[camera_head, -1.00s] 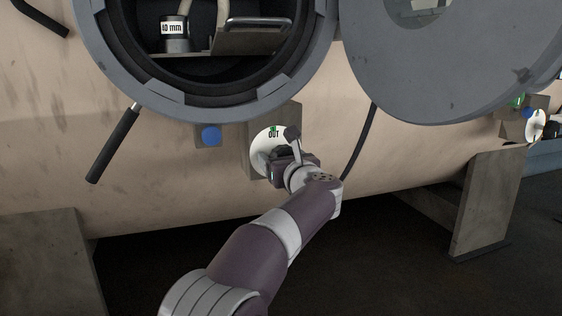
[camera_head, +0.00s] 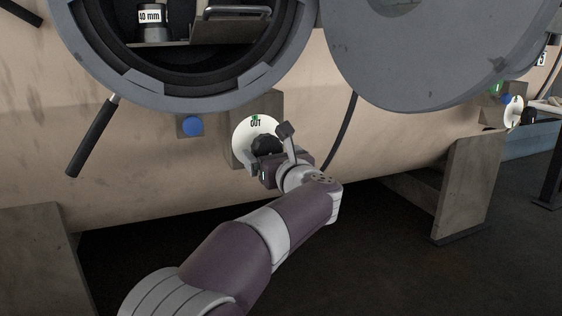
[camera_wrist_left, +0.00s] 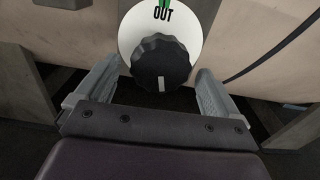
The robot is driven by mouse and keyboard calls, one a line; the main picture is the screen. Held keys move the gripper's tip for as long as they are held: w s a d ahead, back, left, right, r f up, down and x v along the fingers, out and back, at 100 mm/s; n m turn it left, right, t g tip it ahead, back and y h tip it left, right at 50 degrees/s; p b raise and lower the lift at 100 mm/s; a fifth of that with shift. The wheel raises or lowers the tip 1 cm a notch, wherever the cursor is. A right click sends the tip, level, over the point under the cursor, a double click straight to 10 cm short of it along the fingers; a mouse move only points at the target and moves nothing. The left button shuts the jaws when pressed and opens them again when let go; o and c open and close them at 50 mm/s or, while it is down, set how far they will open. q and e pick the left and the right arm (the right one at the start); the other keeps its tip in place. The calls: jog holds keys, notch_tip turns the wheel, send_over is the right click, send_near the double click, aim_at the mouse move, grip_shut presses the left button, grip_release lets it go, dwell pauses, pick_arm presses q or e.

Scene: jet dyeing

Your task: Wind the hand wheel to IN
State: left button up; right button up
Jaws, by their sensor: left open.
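The hand wheel is a black ribbed knob (camera_head: 266,144) on a round white dial plate (camera_head: 243,131) lettered OUT at the top, with a green mark above the letters. In the left wrist view, the knob (camera_wrist_left: 160,62) sits below OUT, and its white line is at the bottom, away from the lettering. My left gripper (camera_head: 268,163) is just below and in front of the knob. In the wrist view, the open fingers (camera_wrist_left: 157,76) lie to either side of the knob's lower part, apart from it. I cannot tell how deep they reach. My right gripper is out of view.
The round port (camera_head: 190,95) opens above the dial, and its grey door (camera_head: 430,60) hangs open to the right. A blue button (camera_head: 192,126) and a black-handled lever (camera_head: 92,137) are left of the dial. A dark cable (camera_head: 342,130) hangs to its right.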

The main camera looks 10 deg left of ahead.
pick_arm(q)
jog(key=p+v, duration=0.1)
jog(key=v, duration=0.6)
jog(key=shift+s+d, duration=0.15)
jog(key=shift+s, duration=0.05)
